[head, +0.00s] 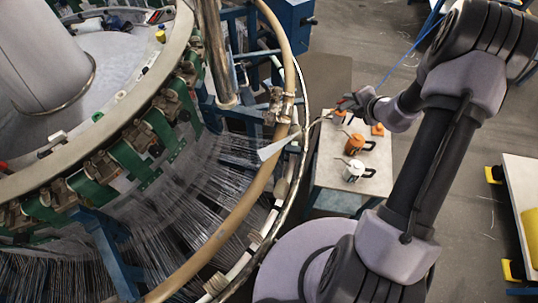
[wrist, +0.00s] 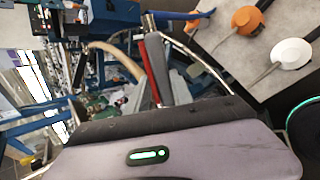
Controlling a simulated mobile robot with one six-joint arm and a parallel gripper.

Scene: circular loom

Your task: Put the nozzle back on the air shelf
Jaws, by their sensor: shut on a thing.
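My gripper (head: 352,102) is at the end of my arm, above the far edge of the small table by the loom. It is shut on the nozzle, mostly hidden at the jaws in the head view. A thin blue line (head: 412,48) runs up from my wrist in the head view. I cannot tell which surface is the air shelf. The small grey table (head: 328,168) lies below and beside my gripper.
Orange oil cans (head: 355,143) and a white can (head: 353,171) with spouts stand on the table. The loom's curved rim (head: 262,170) rises just left of it. A pale cone (head: 276,148) juts at the rim. Open floor (head: 460,160) lies to the right.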

